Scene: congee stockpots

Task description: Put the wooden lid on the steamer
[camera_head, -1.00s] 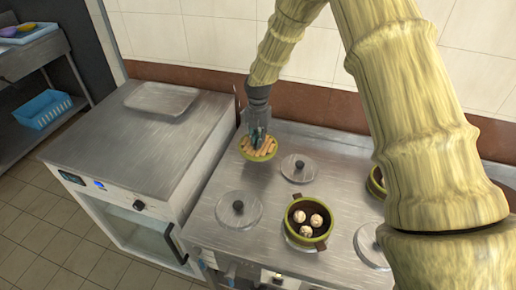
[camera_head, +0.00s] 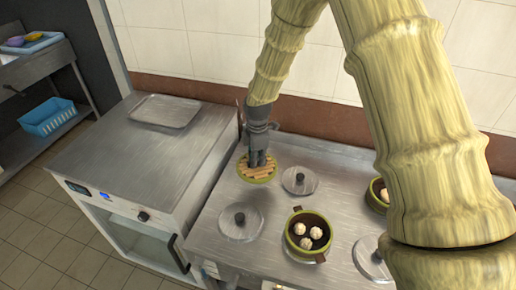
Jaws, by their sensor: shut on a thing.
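The wooden lid (camera_head: 257,174) is a round slatted disc with a green rim, at the back left of the metal counter. My gripper (camera_head: 257,163) points down onto its middle and is shut on it; the fingertips hide the grip point. Whether the lid touches the counter I cannot tell. The steamer (camera_head: 308,234) is a round green-rimmed basket, open on top, with three pale buns inside. It stands at the front middle of the counter, to the right of and nearer than the lid.
Metal pot lids with black knobs lie at the left (camera_head: 240,220), behind the steamer (camera_head: 299,181) and at the right (camera_head: 372,258). Another basket (camera_head: 379,193) is partly hidden by my arm. A metal oven (camera_head: 140,150) with a tray on top (camera_head: 165,110) stands at left.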

